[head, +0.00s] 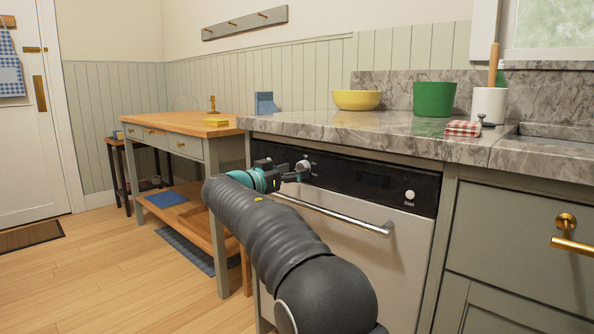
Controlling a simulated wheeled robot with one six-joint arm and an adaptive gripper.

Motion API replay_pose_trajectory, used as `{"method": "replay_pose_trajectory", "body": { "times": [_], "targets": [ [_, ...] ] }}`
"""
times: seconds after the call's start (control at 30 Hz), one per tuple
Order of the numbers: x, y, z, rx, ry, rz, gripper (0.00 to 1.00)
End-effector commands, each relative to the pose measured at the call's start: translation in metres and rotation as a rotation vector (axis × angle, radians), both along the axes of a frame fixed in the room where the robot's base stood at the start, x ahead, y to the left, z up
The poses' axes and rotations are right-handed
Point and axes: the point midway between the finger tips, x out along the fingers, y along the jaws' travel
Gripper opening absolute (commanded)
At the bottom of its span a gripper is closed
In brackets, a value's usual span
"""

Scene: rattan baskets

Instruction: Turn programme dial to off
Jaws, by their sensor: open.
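The dishwasher has a black control panel (345,180) under the stone counter. A round, light-coloured programme dial (304,167) sits near the panel's left end. My arm reaches in from the lower right. My gripper (291,172) is at the dial with its fingers open, close against the panel. The fingers partly cover the dial, and I cannot tell whether they touch it. The dial's pointer and markings are too small to read. A round pale button (409,194) is at the panel's right end.
A metal door handle (340,215) runs just below the panel, near my arm. The stone counter (380,127) overhangs above, carrying a yellow bowl (357,99) and a green pot (434,99). A wooden-topped table (180,128) stands left. The floor (90,275) at front left is clear.

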Motion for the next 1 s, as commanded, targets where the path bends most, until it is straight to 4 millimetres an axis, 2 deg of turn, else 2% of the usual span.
{"method": "replay_pose_trajectory", "body": {
  "times": [0.2, 0.53, 0.77, 0.8, 1.0],
  "targets": [
    [0.014, -0.011, 0.0, 0.0, 0.001, 0.0, 0.65],
    [0.016, -0.013, 0.0, -0.001, 0.001, 0.0, 0.65],
    [0.016, -0.013, 0.0, 0.0, 0.001, 0.0, 0.08],
    [0.016, -0.013, 0.0, -0.001, 0.001, 0.001, 0.05],
    [0.016, -0.013, 0.0, -0.009, 0.007, 0.001, 0.05]
  ]
}}
